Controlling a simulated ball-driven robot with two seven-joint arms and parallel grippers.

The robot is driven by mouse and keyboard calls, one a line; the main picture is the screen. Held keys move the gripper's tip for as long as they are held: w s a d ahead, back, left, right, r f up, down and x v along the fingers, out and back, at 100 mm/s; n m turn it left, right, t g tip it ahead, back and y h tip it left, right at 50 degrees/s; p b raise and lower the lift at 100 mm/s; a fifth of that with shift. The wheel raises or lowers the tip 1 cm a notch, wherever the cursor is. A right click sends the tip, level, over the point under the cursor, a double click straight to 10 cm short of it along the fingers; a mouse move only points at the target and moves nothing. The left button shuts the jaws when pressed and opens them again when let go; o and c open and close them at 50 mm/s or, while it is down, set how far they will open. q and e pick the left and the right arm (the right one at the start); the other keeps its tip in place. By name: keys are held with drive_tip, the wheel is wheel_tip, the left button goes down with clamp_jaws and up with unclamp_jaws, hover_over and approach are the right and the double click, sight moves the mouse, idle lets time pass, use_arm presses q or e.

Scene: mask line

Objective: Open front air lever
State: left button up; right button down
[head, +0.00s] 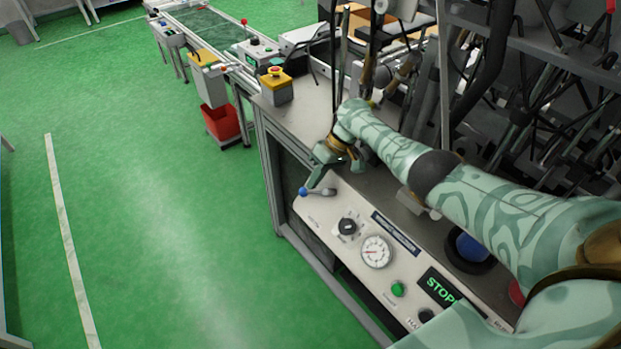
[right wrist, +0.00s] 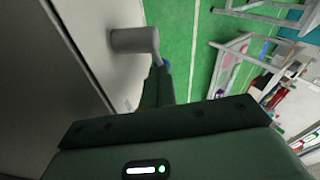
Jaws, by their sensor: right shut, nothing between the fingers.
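The front air lever (head: 322,191) is a grey lever with a blue ball knob at the upper left corner of the white control panel (head: 325,222). Its knob points left, over the panel's edge. My right gripper (head: 312,180) is shut and empty, just above the lever in the head view. In the right wrist view the lever (right wrist: 134,40) shows as a grey cylinder and arm sticking out from the panel. My right fingers (right wrist: 160,88) are close to its blue end; I cannot tell whether they touch. My left gripper is not in view.
The panel also carries a black selector knob (head: 347,227), a pressure gauge (head: 376,251), a green button (head: 397,289) and a STOP display (head: 440,288). A yellow emergency-stop box (head: 276,86) stands behind on the bench. Dense machinery fills the upper right. Green floor (head: 160,200) on the left is open.

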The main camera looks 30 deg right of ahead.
drive_tip(key=shift+r, duration=0.1)
drive_tip(key=shift+r, duration=0.25)
wheel_tip(320, 180, up, 3)
drive_tip(key=shift+w+r+p, duration=0.1)
drive_tip(key=shift+p, duration=1.1)
use_arm(q)
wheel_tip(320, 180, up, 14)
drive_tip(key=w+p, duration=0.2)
drive_tip(key=p, duration=0.9)
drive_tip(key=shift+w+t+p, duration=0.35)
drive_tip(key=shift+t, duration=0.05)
use_arm(e)
drive_tip(key=s+a+r, duration=0.6)
drive_tip(key=s+r, duration=0.3)
drive_tip(key=s, duration=0.3)
drive_tip(key=shift+s, duration=0.4)
drive_tip(key=shift+a, duration=0.1)
